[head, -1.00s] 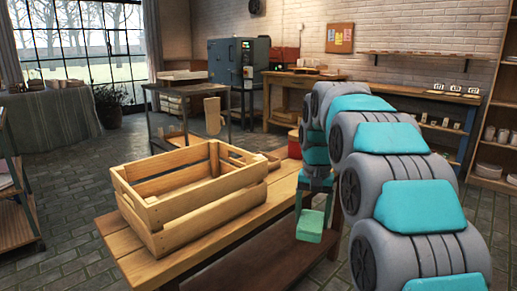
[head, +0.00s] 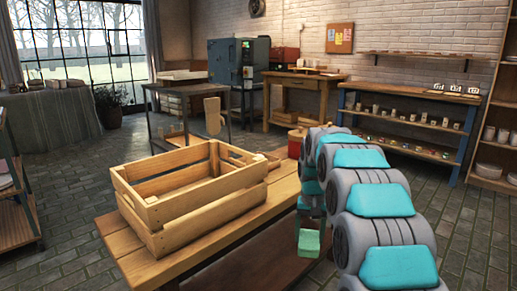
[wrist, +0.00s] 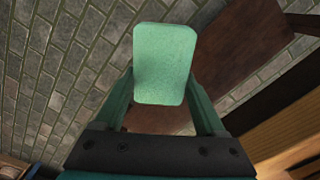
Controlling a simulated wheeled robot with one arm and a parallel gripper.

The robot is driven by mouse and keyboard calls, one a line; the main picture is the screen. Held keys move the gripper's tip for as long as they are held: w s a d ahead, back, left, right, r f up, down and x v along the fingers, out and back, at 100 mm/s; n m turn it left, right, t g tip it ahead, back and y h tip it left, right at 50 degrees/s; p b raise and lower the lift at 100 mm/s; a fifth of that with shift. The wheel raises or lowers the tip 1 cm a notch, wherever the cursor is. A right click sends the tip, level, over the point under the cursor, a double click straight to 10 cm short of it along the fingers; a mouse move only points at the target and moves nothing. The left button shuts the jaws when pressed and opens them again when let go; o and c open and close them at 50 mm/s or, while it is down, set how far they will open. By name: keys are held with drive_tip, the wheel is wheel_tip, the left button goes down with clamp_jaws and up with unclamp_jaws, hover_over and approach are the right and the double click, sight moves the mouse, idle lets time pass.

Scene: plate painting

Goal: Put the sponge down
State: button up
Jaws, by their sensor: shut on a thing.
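The sponge (head: 309,243) is a pale green block held at the tips of my gripper (head: 309,228), in front of the bench's right end in the head view. In the wrist view the sponge (wrist: 165,64) sits between the two green fingers of my gripper (wrist: 164,85), which is shut on it. Dark brown boards and the brick-paved floor show beyond it. I cannot tell the sponge's height above the lower board.
A wooden crate (head: 205,206) stands on the wooden bench (head: 112,233), left of my gripper. A dark lower shelf (head: 262,262) lies under the bench top. Shelves with pottery (head: 415,125) stand at the back right. Paved floor (head: 60,262) is clear at the left.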

drive_tip(key=s+f+n, duration=0.2)
drive_tip(key=s+f, duration=0.4)
drive_tip(key=f, duration=0.5)
drive_tip(key=shift+s, duration=0.4)
